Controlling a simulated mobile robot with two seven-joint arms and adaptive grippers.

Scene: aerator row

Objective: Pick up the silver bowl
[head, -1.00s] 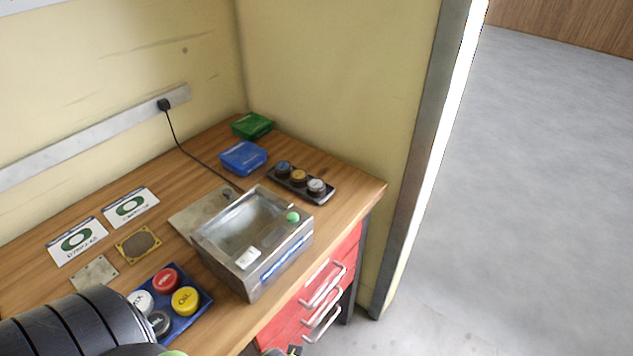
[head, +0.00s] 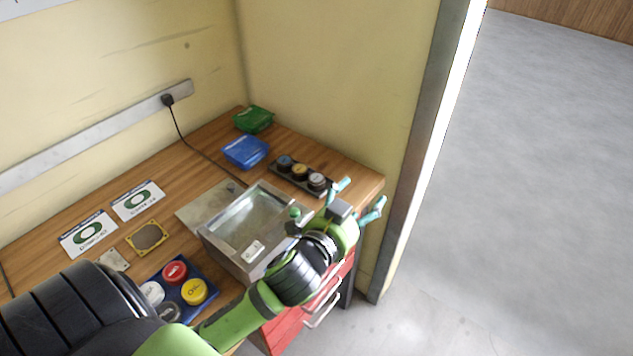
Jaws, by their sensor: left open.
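I see no plain silver bowl. The closest match is a small round pot with a silvery top (head: 317,181), at the right end of a dark rack (head: 276,171) near the bench's right edge. A gold-topped pot (head: 300,172) and a blue-topped pot (head: 285,163) stand beside it. My left gripper (head: 362,194) is open and empty at the bench's right edge. It is to the right of the silvery pot, with one finger close to the rack's right end; I cannot tell if they touch. My right gripper is out of view.
A metal basin box (head: 222,246) with a green button sits left of my left wrist, its right side partly hidden by my arm. A blue tray (head: 205,272) holds red, yellow, white and grey lids. Blue (head: 245,152) and green (head: 254,119) boxes stand behind. A wall rises behind the rack.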

